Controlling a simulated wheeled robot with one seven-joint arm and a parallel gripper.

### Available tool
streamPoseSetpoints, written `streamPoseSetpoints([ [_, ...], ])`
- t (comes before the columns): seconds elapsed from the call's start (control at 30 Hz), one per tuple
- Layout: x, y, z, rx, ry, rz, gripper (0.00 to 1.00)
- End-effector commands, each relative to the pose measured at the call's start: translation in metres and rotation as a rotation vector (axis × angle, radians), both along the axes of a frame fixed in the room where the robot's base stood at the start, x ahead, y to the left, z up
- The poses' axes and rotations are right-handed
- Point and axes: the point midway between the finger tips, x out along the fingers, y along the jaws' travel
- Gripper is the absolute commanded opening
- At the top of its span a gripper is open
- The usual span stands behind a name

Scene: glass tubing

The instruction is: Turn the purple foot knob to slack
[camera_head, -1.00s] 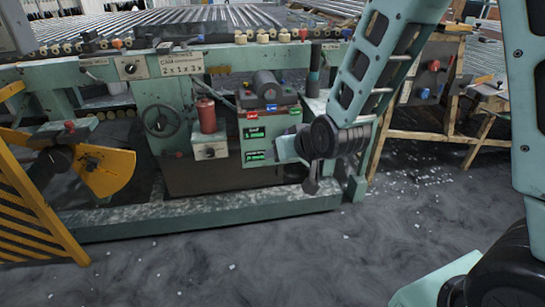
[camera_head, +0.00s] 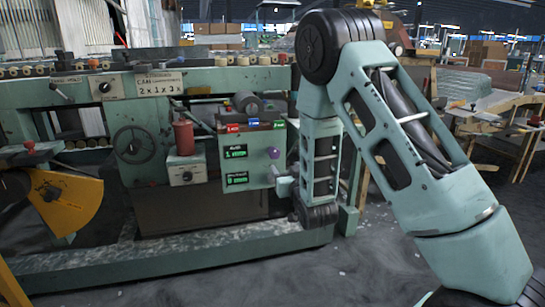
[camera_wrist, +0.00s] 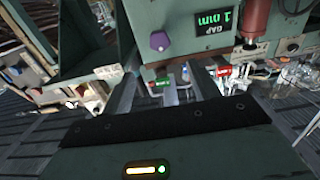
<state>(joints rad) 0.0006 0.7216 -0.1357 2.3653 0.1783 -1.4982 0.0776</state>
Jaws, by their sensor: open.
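The purple knob (camera_head: 273,153) is on the right part of the machine's green control panel (camera_head: 258,172), beside two lit green displays. It also shows in the wrist view (camera_wrist: 159,41), above and apart from my fingers. My gripper (camera_head: 284,187) is just below and right of the knob in the head view, partly hidden by my arm. In the wrist view my gripper (camera_wrist: 165,86) is open, its two grey fingers spread with nothing held between them. The knob's pointer or mark is too small to read.
Red (camera_head: 233,128), blue (camera_head: 252,122) and green (camera_head: 279,124) tags line the panel's top edge. A red cylinder (camera_head: 183,138) and a handwheel (camera_head: 134,145) are to the left. A wooden bench (camera_head: 500,125) stands at right. The floor in front is clear.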

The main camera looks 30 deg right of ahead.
Motion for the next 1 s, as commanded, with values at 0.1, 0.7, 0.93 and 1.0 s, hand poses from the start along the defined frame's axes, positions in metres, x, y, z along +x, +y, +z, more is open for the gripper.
streamPoseSetpoints([
  [0.1,0.025,-0.008,-0.001,0.0,-0.004,-0.001,0.6],
  [0.7,0.127,-0.036,-0.001,0.0,-0.001,0.001,0.6],
  [0.93,0.135,-0.038,-0.001,0.001,0.002,0.001,0.6],
  [1.0,0.135,-0.038,0.0,0.001,0.002,0.001,0.6],
])
